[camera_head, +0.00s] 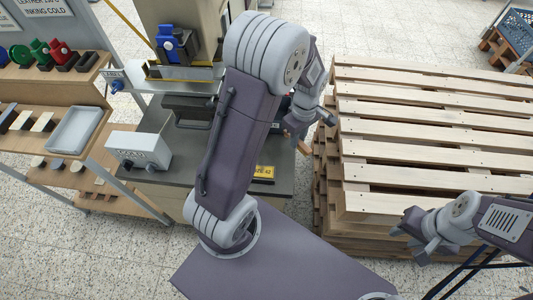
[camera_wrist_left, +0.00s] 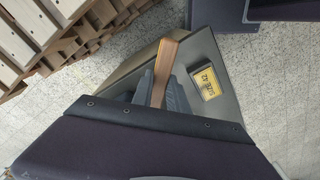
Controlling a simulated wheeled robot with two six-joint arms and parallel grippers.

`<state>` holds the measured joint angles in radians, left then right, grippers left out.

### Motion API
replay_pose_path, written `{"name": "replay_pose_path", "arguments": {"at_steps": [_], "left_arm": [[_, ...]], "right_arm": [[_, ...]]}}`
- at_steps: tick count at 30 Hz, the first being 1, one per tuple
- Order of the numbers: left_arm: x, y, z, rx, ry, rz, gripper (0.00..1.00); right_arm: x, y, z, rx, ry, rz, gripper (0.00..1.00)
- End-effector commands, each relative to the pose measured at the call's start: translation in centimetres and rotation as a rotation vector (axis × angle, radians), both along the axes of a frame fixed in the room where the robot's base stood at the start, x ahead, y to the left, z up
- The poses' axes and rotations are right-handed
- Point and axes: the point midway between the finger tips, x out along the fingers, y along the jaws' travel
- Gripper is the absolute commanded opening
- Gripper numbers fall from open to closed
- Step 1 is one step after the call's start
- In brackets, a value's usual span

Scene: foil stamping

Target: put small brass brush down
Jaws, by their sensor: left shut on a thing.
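The brush shows in the left wrist view as a wooden handle (camera_wrist_left: 165,65), upright in that picture, between the two grey fingers of my left gripper (camera_wrist_left: 160,92). The gripper is shut on it. The brush's bristles are hidden behind my wrist housing. In the head view my left gripper (camera_head: 304,120) is at the right edge of the dark worktable (camera_head: 285,178), near the pallets, and my arm covers much of the table. I cannot tell from the frames whether the brush touches the table. My right gripper (camera_head: 419,236) hangs at the lower right, over the floor.
A yellow size 42 plate (camera_head: 263,172) lies on the worktable; it also shows in the left wrist view (camera_wrist_left: 209,83). A white box (camera_head: 138,150) stands at the table's left. A wooden pallet stack (camera_head: 420,130) stands close on the right. Wooden shelves (camera_head: 97,70) stand at the left.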

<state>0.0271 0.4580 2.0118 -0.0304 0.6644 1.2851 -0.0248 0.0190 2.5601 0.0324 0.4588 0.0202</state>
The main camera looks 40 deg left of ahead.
Motion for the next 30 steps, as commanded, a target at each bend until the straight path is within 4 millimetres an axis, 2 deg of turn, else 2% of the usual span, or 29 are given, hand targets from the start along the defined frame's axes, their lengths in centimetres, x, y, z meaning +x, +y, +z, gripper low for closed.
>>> {"name": "replay_pose_path", "arguments": {"at_steps": [3,12,15,21,27,30], "left_arm": [[-0.4,1.4,-0.8,0.0,0.004,0.006,0.0],[-2.2,9.2,-5.6,-0.002,0.005,0.008,0.0],[-2.5,10.8,-6.5,0.0,0.002,0.005,0.0],[-2.6,11.5,-7.1,0.0,0.0,0.0,0.0],[-2.7,11.4,-10.4,-0.002,0.004,0.001,0.0],[-2.6,11.4,-11.0,0.0,0.0,0.001,0.0]], "right_arm": [[0.0,0.0,0.0,0.0,0.0,0.0,0.36],[0.0,0.0,-0.3,0.0,0.0,0.0,0.36],[0.0,0.0,-0.3,0.0,0.0,0.0,0.36],[0.0,0.0,-0.4,0.0,0.0,0.0,0.36],[0.0,0.0,-0.8,0.0,0.0,0.0,0.36],[0.0,0.0,-0.8,0.0,0.0,0.0,0.36]]}}
